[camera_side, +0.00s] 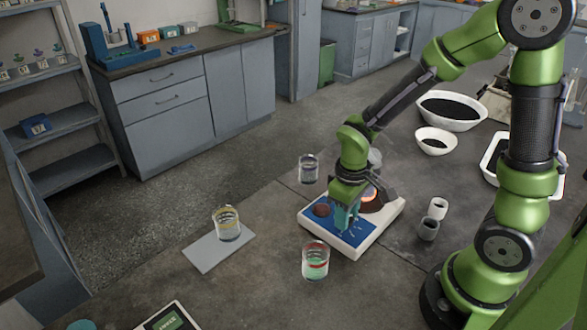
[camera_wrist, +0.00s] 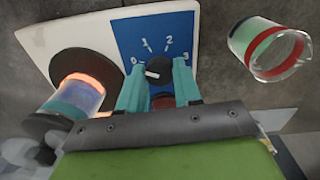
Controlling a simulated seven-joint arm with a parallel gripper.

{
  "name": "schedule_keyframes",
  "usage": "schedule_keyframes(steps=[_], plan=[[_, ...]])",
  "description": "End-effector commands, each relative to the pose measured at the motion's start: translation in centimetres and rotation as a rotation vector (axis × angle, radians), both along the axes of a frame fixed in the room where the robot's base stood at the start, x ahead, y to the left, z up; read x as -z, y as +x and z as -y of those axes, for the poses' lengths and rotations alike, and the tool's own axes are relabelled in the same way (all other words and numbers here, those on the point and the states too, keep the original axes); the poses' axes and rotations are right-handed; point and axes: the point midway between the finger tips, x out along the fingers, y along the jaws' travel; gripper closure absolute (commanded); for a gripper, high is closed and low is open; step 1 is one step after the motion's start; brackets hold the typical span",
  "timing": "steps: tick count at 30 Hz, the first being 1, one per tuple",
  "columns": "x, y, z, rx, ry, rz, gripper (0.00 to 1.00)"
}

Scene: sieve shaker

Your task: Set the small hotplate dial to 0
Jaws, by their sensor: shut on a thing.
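The hotplate (camera_side: 375,232) is a white slab with a blue panel (camera_wrist: 128,32) marked 0 to 3. The black dial (camera_wrist: 160,68) sits on this panel, its white mark on the left side, roughly toward the 0. My gripper (camera_wrist: 158,82) has its two teal fingers on either side of the dial, shut on it. In the side view my gripper (camera_side: 345,218) is low over the panel and hides the dial. A dark reddish disc (camera_wrist: 163,101) shows between the fingers, partly hidden by the gripper.
A red-banded beaker (camera_side: 315,262) stands just off the hotplate's front. Two small cups (camera_side: 429,228) stand to the right. A beaker (camera_side: 227,225) stands on a grey pad.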

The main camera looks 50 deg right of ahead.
Motion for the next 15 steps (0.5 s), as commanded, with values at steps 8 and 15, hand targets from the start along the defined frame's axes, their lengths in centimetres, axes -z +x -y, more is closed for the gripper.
schedule_keyframes(steps=[8, 15], plan=[[-0.14, 0.07, 0.04, -0.114, -0.001, 0.003, 0.97], [-0.15, 0.08, 0.02, -0.148, -0.001, 0.003, 0.97]])
